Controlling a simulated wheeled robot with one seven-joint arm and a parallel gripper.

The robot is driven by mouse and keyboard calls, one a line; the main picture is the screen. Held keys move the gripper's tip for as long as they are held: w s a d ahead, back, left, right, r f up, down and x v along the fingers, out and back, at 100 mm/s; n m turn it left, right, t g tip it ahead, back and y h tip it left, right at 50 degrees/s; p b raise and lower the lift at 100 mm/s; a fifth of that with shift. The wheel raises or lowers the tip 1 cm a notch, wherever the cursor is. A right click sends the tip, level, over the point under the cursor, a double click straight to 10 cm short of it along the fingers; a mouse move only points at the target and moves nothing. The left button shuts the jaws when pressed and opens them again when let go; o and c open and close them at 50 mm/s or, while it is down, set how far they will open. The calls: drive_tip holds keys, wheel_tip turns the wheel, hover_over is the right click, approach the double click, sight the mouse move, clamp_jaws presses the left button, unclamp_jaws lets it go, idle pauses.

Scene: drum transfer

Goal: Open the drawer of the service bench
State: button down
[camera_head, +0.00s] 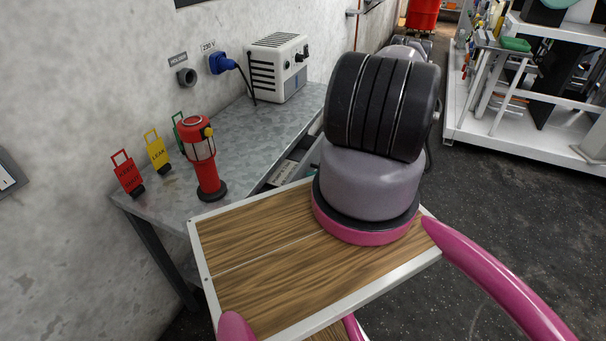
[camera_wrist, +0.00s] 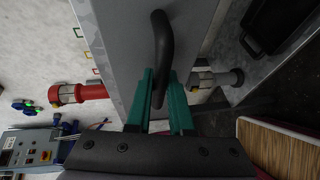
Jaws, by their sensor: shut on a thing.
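The service bench (camera_head: 235,125) stands along the wall in the head view, with a grey metal top. In the wrist view, a grey drawer front (camera_wrist: 118,45) carries a dark curved handle (camera_wrist: 162,35). My gripper (camera_wrist: 161,88) has teal fingers, one on each side of the handle's near end, and is shut on it. In the head view my arm and body hide the handle and most of the gripper. A dark gap with a pale item (camera_head: 284,174) shows at the bench's front edge; I cannot tell how far the drawer is out.
A red lantern (camera_head: 203,160), several small coloured tags and a white power box (camera_head: 278,67) stand on the bench. A grey lamp (camera_wrist: 216,80) and black tray (camera_wrist: 275,22) show in the wrist view. Dark floor (camera_head: 480,190) is clear at the right.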

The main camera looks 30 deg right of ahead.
drive_tip(key=s+d, duration=0.7)
drive_tip(key=s, duration=0.2)
drive_tip(key=c, duration=0.8)
unclamp_jaws()
drive_tip(key=v, duration=1.1)
